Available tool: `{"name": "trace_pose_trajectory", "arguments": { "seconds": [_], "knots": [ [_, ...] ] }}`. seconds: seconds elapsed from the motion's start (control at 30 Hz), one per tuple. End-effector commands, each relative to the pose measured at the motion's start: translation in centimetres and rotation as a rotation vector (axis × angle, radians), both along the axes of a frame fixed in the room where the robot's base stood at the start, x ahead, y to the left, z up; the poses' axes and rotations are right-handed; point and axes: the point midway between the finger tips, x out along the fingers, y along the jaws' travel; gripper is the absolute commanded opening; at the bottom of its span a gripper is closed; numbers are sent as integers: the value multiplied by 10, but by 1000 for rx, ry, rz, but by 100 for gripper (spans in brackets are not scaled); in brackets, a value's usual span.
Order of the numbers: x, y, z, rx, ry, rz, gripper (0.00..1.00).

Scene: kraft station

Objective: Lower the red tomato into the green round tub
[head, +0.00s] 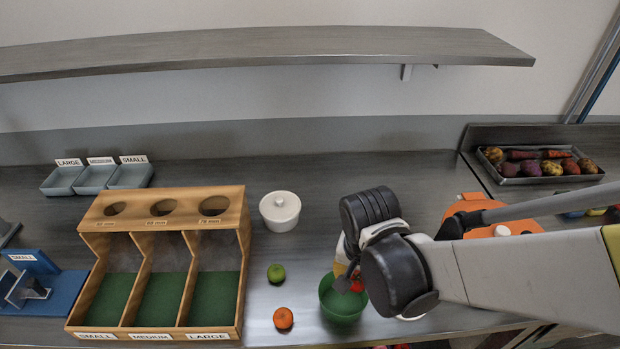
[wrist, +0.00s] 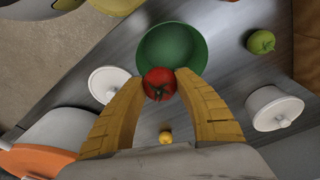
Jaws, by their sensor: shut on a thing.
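The red tomato (wrist: 159,83) is held between the two yellow fingers of my gripper (wrist: 160,84) in the wrist view. In the head view the tomato (head: 357,286) shows partly, in front of my gripper (head: 352,280). The green round tub (head: 342,301) stands on the counter near its front edge. In the wrist view the tub (wrist: 172,47) lies just beyond the tomato, which overlaps its near rim. The tomato appears above the rim; the exact height is hard to tell. The tub's visible inside looks empty.
A green fruit (head: 276,273) and an orange fruit (head: 283,318) lie left of the tub. A white lidded pot (head: 280,211) stands behind them. A wooden sorting box (head: 242,262) is farther left. An orange object (head: 470,204) lies right, behind my arm. A shelf (head: 270,48) hangs above.

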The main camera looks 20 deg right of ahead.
Motion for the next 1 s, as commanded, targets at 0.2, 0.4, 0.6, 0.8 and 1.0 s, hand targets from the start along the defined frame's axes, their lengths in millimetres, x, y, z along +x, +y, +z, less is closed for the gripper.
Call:
{"name": "trace_pose_trajectory", "arguments": {
  "seconds": [0.2, 0.4, 0.6, 0.8, 1.0],
  "knots": [
    [0, 0, -15, 0, 0, 0, 11],
    [0, 0, -26, 0, 0, 0, 11],
    [0, 0, -35, 0, 0, 0, 11],
    [0, 0, -34, 0, 0, 0, 11],
    [0, 0, -34, 0, 0, 0, 11]
  ]
}}
